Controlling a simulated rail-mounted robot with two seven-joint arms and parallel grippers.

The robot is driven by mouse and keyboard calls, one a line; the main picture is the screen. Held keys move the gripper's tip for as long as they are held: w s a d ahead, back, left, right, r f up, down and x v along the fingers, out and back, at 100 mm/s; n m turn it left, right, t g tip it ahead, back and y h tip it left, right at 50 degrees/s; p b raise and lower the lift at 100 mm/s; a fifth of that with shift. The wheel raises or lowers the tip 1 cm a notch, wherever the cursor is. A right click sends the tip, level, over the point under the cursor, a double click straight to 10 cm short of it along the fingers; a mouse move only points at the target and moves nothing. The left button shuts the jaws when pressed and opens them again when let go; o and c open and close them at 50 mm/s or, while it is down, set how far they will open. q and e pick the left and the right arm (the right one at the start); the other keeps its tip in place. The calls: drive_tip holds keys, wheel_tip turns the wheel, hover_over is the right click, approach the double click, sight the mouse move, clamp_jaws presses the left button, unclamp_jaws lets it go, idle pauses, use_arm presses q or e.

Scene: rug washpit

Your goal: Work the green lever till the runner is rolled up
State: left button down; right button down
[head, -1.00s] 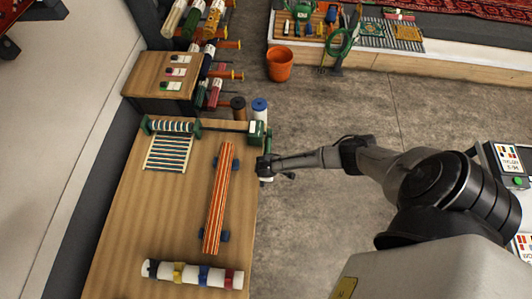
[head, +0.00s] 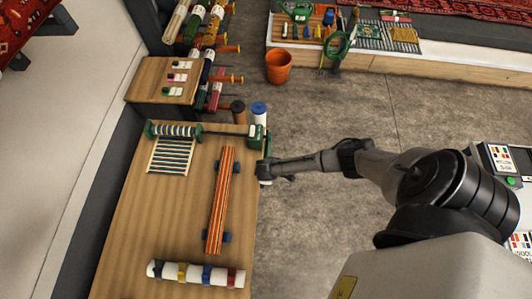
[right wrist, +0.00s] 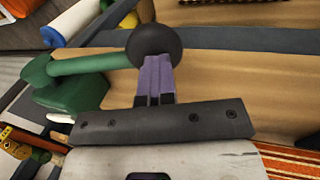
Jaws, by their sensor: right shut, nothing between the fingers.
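The runner (head: 171,156), pale with dark stripes, lies flat on the wooden table, its far end at a green-ended roller (head: 172,130). A dark shaft links the roller to a green gearbox (head: 256,138) at the table's right edge. In the right wrist view the green lever (right wrist: 88,63) runs from the gearbox to a black ball knob (right wrist: 154,45). My right gripper (right wrist: 155,80) is shut and empty, its purple fingers pointing at the knob; the fingertips overlap its lower edge, and contact is unclear. In the head view the gripper (head: 265,171) is beside the gearbox. My left gripper is not in view.
An orange striped strip (head: 221,200) lies on blue supports on the table. A white roll with coloured bands (head: 196,273) is at the near end. An orange bucket (head: 279,67) stands on the open floor.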

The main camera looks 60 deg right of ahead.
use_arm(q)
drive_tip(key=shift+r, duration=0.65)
use_arm(e)
drive_tip(key=v, duration=1.1)
drive_tip(key=shift+a, duration=0.4)
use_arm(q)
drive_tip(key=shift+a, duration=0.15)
use_arm(e)
drive_tip(key=shift+s+f, duration=0.1)
drive_tip(key=shift+s, duration=0.05)
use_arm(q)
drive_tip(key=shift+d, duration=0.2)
